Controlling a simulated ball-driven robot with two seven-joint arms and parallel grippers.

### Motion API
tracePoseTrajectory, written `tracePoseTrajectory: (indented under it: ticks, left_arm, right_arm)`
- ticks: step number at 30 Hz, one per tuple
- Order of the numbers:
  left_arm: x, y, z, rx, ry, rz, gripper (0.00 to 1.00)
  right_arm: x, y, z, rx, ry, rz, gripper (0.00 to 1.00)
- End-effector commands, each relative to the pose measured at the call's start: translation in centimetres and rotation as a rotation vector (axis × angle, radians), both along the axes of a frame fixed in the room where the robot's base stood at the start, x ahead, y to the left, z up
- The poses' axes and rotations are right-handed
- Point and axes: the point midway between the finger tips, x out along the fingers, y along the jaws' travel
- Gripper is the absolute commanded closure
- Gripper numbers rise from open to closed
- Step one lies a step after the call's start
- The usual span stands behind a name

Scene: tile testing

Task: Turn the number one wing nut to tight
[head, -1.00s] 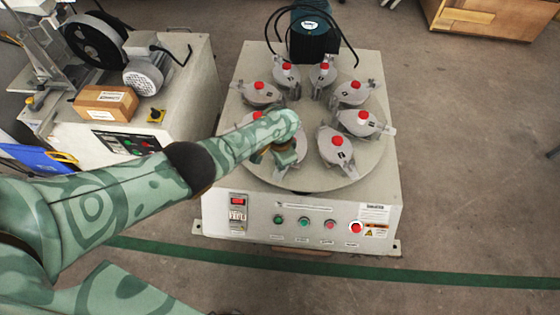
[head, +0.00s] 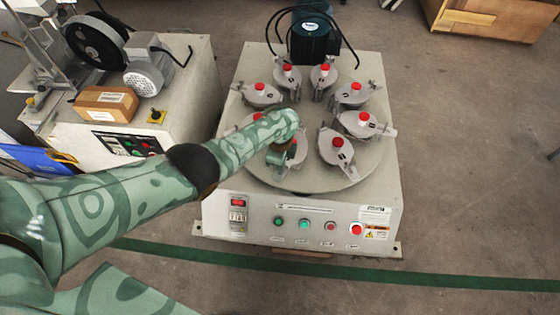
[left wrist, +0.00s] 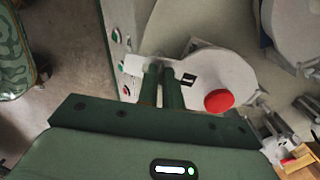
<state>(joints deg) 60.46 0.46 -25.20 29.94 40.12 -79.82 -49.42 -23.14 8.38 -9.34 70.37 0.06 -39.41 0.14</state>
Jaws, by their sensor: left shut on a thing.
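The tile testing machine has a round turntable (head: 303,182) with several grey jars around it, each with a red knob. My left gripper (left wrist: 162,88) is over the front-left part of the turntable, partly hidden by its own arm in the head view. In the left wrist view its fingers are close together on the pale wing nut (left wrist: 135,65) at the end of one grey jar (left wrist: 228,72). That jar's red knob (left wrist: 218,101) is right of the fingers. Its small black label (left wrist: 188,79) is too small to read. My right gripper is not in view.
The machine's front panel (head: 305,222) carries a counter and several buttons. A dark motor (head: 312,38) stands at the back. Neighbouring jars (head: 336,148) sit close on the turntable. Another machine with a cardboard box (head: 106,101) is at the left.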

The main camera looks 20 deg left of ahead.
Motion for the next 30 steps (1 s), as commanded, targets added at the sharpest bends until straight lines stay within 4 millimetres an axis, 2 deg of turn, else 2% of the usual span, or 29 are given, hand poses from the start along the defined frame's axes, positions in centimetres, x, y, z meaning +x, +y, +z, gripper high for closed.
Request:
tracePoseTrajectory:
  ticks: [9, 22, 24, 25, 30]
  left_arm:
    - [0.02, -0.03, -0.05, -0.001, 0.001, -0.078, 1.00]
    - [0.04, -0.02, -0.03, 0.000, 0.000, -0.087, 1.00]
    - [0.04, -0.02, -0.02, 0.000, 0.000, -0.087, 0.76]
    - [0.04, -0.02, -0.02, 0.000, 0.000, -0.087, 0.71]
    - [0.05, -0.02, -0.01, 0.000, 0.000, -0.086, 0.71]
  right_arm:
    - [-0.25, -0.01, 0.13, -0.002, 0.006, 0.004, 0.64]
    - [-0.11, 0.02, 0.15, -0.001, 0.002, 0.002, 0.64]
    - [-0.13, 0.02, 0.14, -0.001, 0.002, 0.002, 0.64]
    - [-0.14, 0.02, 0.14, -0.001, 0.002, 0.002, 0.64]
    - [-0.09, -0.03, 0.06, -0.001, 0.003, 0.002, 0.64]
